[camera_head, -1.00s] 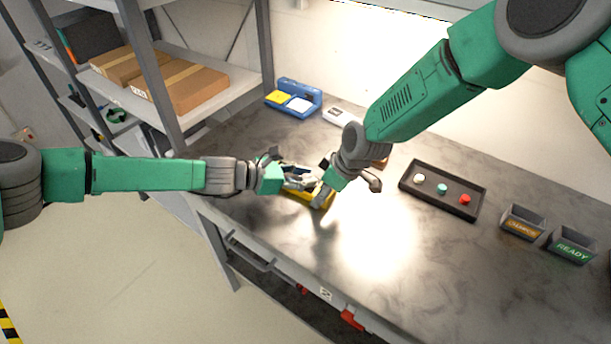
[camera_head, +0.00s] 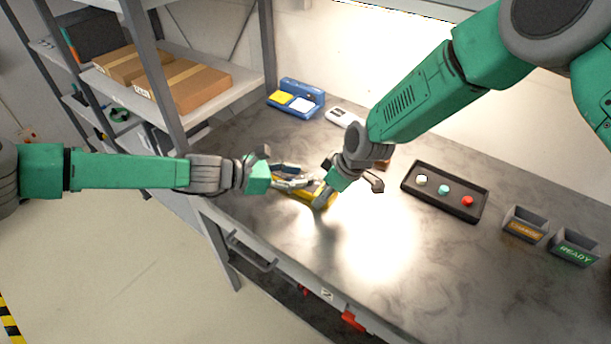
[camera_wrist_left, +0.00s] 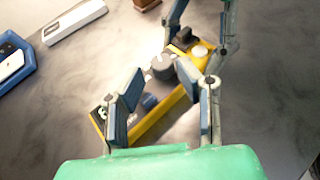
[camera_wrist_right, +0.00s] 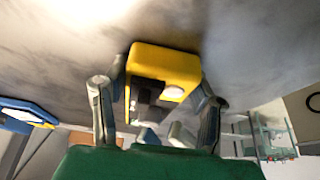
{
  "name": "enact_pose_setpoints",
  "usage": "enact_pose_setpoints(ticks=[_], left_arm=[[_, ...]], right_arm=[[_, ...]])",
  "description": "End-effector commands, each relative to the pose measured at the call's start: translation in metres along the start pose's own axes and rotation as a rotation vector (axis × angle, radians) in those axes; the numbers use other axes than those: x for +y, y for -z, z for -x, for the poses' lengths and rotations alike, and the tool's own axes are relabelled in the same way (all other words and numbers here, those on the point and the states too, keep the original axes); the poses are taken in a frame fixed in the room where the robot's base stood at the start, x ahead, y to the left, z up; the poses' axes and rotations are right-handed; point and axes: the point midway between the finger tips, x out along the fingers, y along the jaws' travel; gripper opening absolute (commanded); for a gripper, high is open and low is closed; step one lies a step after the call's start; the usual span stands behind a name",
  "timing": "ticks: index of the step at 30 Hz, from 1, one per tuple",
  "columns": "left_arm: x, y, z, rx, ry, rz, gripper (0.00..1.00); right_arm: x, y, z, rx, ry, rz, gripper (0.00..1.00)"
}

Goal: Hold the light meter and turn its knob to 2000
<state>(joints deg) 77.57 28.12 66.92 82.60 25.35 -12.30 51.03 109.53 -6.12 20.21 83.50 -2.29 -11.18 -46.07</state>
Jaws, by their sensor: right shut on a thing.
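The light meter (camera_head: 302,195) is a long yellow box with a dark face, lying low over the bench between my two grippers. The knob's setting is not readable.
A blue holder (camera_head: 312,97) and a white device (camera_head: 343,117) are at the back. Shelving borders the bench's left.

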Motion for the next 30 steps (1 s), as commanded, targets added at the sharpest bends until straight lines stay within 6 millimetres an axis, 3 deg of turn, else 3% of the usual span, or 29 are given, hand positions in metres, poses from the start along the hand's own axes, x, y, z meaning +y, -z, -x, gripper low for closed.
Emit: enact_pose_setpoints(ticks=[6,12,27,28,30], left_arm=[[0.003,0.000,0.050,0.000,-0.003,0.000,0.31],[0.002,0.001,0.078,0.001,-0.002,0.000,0.31],[0.001,0.001,0.086,0.001,0.000,0.000,0.31],[0.001,0.001,0.086,0.001,0.000,0.000,0.31],[0.002,0.001,0.086,0.001,0.000,0.001,0.31]], right_arm=[[0.000,0.000,0.000,0.000,-0.001,0.000,0.14],[0.001,0.000,0.000,0.001,0.000,0.000,0.14],[0.001,-0.001,0.000,0.001,0.000,-0.001,0.14],[0.001,-0.001,0.000,0.001,0.000,-0.001,0.58],[0.001,-0.001,0.000,0.001,0.000,0.000,0.75]])
